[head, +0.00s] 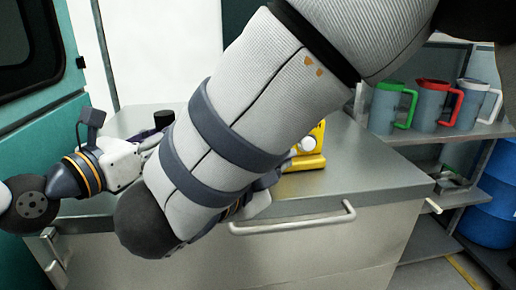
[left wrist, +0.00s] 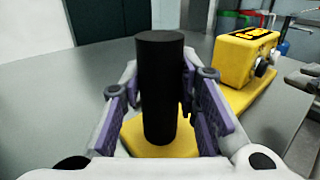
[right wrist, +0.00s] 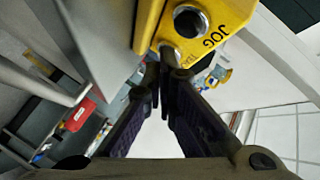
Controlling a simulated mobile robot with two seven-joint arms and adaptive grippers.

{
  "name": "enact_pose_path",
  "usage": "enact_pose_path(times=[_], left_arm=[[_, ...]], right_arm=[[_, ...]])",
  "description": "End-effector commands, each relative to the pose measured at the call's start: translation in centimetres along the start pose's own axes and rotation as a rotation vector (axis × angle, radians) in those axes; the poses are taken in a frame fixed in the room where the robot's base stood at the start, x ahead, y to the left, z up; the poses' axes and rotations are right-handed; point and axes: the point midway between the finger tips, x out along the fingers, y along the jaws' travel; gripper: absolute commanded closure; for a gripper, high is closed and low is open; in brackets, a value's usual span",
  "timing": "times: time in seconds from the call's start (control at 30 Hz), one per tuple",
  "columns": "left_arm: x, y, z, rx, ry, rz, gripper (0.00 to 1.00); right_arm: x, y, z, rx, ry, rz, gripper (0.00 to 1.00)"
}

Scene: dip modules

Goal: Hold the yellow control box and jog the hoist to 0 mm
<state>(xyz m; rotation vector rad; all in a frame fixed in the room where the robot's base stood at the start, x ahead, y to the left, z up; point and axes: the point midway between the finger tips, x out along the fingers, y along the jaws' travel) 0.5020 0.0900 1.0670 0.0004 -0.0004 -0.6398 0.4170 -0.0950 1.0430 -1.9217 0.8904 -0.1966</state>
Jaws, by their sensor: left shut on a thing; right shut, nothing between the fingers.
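The yellow control box (head: 310,150) stands on the grey worktop, mostly hidden behind my arm in the head view. In the left wrist view the box (left wrist: 247,60) has knobs on its side, and a yellow base runs toward an upright black cylindrical grip (left wrist: 160,60). My left gripper (left wrist: 162,98) is shut around this grip. In the right wrist view the yellow box (right wrist: 180,35) shows a black round button (right wrist: 189,21), the word JOG and a grey stem. My right gripper (right wrist: 160,80) is shut and empty, its tips close to the stem; contact is unclear.
The worktop (head: 375,165) has free room right of the box, with a drawer handle (head: 292,224) on its front. Mugs with green (head: 388,108), red (head: 434,103) and white lids stand on a shelf at the right. Blue barrels (head: 490,210) stand at the right edge.

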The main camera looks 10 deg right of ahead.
Motion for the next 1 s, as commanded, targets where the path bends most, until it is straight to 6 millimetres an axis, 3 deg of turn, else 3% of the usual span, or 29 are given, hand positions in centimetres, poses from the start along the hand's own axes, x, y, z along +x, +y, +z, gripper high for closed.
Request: enact_pose_path(times=[0.4, 1.0], left_arm=[[0.0, 0.1, 0.0, 0.0, 0.0, 0.001, 0.96], [0.0, 0.1, 0.0, -0.001, 0.0, 0.002, 0.96]], right_arm=[[-2.7, 1.9, -2.0, 0.0, -0.001, -0.002, 1.0], [-2.9, 2.0, -2.1, -0.001, 0.0, -0.002, 1.0]])
